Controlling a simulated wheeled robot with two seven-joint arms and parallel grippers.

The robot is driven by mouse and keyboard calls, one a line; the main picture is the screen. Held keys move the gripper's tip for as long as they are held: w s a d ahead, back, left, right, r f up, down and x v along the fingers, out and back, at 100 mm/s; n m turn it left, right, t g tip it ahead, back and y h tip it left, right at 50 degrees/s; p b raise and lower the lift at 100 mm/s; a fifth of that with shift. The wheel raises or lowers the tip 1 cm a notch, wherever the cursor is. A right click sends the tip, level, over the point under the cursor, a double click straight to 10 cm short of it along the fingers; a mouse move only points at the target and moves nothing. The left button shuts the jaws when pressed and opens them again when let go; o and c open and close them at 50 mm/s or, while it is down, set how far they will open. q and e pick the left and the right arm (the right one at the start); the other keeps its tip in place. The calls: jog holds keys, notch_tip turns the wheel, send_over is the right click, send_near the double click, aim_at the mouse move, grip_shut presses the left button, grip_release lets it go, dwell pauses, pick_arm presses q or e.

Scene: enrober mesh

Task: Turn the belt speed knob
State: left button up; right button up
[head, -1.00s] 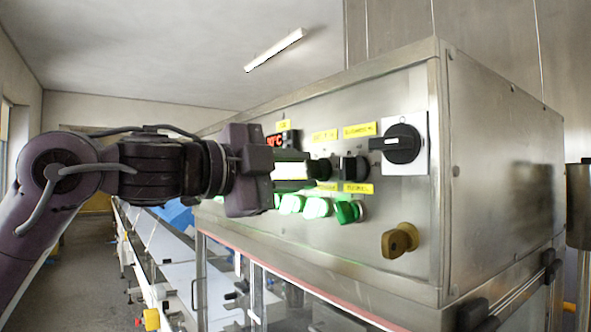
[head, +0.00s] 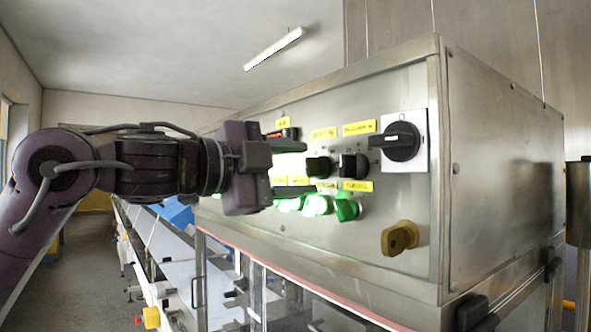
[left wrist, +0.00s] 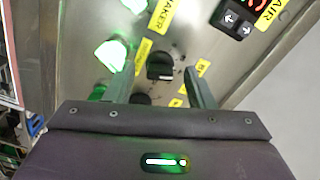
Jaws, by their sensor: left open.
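Two black knobs sit side by side on the steel control panel, a left one (head: 319,167) and a right one (head: 353,166), with yellow labels too blurred to read. I cannot tell which is labelled belt speed. My left gripper (head: 293,167) is open, its fingers one above the other, just left of the left black knob and apart from it. In the left wrist view a black knob (left wrist: 160,67) shows beyond the gap between the open fingertips (left wrist: 158,78). Another dark knob (left wrist: 140,100) is partly hidden behind the gripper. My right gripper is not in view.
Lit green buttons (head: 316,205) line the panel below the knobs. A black rotary switch (head: 401,141) and a brass-coloured key-like knob (head: 399,238) are to the right. A red display (left wrist: 254,4) is near. A conveyor (head: 180,265) runs at lower left.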

pick_arm(q)
jog(key=b+v, duration=0.2)
jog(key=v, duration=0.5)
jog(key=shift+a+b, duration=0.2)
jog(key=shift+b, duration=0.15)
jog(key=shift+s, duration=0.15)
